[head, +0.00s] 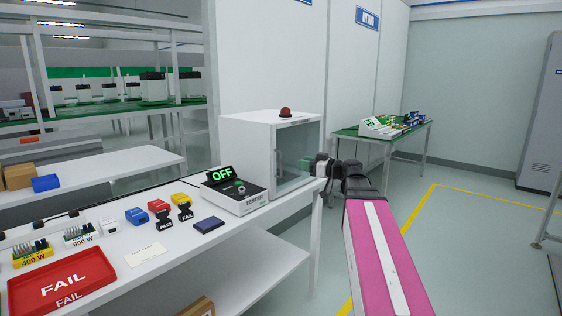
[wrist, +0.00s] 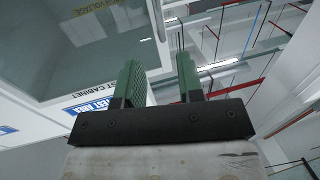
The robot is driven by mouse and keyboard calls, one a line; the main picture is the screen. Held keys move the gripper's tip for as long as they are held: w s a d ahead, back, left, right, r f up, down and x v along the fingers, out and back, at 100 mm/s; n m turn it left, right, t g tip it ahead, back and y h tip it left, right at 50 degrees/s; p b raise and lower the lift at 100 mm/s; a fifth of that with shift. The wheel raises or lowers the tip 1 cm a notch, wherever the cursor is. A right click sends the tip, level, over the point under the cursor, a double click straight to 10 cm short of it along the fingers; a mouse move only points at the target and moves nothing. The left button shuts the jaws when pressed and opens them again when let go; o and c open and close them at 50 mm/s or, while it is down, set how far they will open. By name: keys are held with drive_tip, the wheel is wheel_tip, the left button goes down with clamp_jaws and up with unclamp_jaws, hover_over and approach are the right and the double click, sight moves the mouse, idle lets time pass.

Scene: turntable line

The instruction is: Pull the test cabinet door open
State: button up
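The test cabinet (head: 248,152) is a white box with a red dome lamp on top, at the back end of the bench. Its glass-fronted door (head: 294,155) faces right and looks closed. My gripper (head: 318,167) is at the door's right edge in the head view; its fingertips are small and dark there. In the wrist view my gripper (wrist: 160,80) has two green fingers spread apart. The door glass (wrist: 75,40) fills the upper left there.
The tester (head: 238,192), reading OFF, stands on the bench in front of the cabinet. A red FAIL tray (head: 100,262) and small coloured parts lie nearer. A green-topped table (head: 385,138) with boards stands behind. The floor (head: 465,235) to the right is clear.

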hover_over(281, 175)
drive_tip(key=shift+w, duration=0.3)
idle(0.3)
clamp_jaws()
